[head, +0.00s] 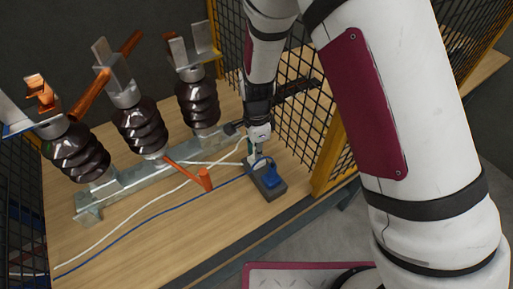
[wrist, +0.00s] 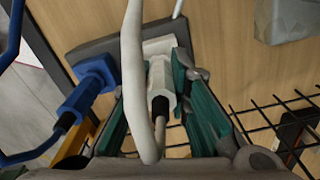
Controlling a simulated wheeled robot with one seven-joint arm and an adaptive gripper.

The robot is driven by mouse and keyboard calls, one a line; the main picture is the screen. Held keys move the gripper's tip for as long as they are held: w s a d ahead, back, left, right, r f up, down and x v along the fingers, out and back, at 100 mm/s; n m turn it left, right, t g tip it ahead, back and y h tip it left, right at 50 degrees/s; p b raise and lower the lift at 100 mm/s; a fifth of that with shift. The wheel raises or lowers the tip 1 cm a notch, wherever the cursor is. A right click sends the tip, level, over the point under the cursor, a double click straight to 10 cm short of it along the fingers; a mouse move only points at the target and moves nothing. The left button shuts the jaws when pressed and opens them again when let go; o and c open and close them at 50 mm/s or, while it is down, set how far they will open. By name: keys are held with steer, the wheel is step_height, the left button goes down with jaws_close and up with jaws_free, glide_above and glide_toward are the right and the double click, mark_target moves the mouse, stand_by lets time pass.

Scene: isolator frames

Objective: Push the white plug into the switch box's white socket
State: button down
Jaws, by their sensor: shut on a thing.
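The dark grey switch box (head: 268,186) lies on the wooden table, below my gripper (head: 256,150) in the head view. In the wrist view the switch box (wrist: 100,45) shows its white socket (wrist: 161,45). My gripper (wrist: 161,72) has its green fingers shut on the white plug (wrist: 161,78). The plug's front end points at the socket and lies close in front of it; I cannot tell whether it has entered. The white cable (wrist: 134,60) loops across the view and hides part of the box and socket. A blue plug (wrist: 84,96) sits at the box's blue socket, left of the white one.
Three dark ribbed insulators (head: 140,128) stand on a metal rail (head: 125,195) left of the box. A black mesh fence (head: 300,125) with a yellow post (head: 335,160) is close on the right. A blue cable (head: 165,210) and an orange rod (head: 188,174) lie nearby.

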steer(key=shift+f, duration=0.3)
steer(key=c, duration=1.4)
jaws_free()
step_height(320, 180, up, 12)
